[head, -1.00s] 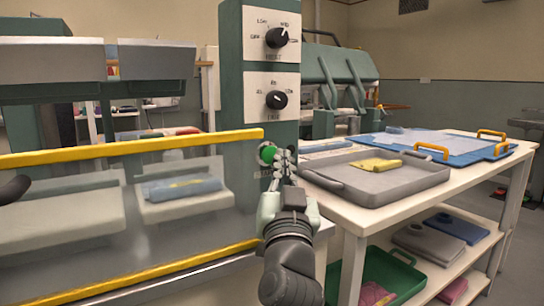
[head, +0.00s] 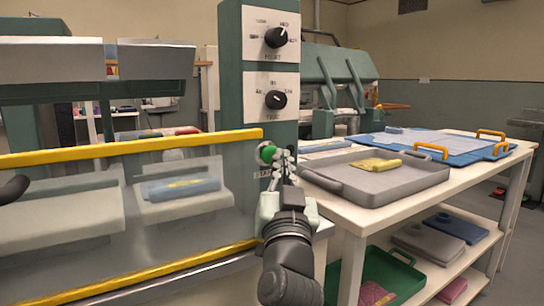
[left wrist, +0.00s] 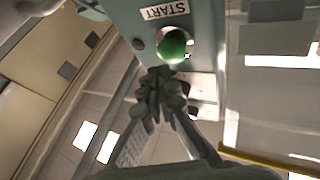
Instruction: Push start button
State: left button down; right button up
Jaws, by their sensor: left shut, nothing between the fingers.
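The green start button (head: 266,152) is on the front of the green machine column (head: 230,100), below two black dials. My left gripper (head: 284,158) is shut and empty, just right of the button and overlapping its edge in the head view. In the left wrist view the round green button (left wrist: 174,46) shows next to a white START label (left wrist: 165,11). The shut fingertips (left wrist: 160,78) are close to the button there; I cannot tell whether they touch it. My right gripper is not recognisable in view.
A clear guard with yellow rails (head: 130,150) stands left of the column. A white table (head: 330,205) on the right holds a grey tray (head: 400,184) with a yellow cloth (head: 375,165). A green bin (head: 385,265) sits on its lower shelf.

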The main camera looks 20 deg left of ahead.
pick_arm(q)
jog(key=shift+w+a, duration=0.1)
jog(key=shift+a, duration=0.05)
jog(key=shift+w+a, duration=0.1)
jog(key=shift+a, duration=0.05)
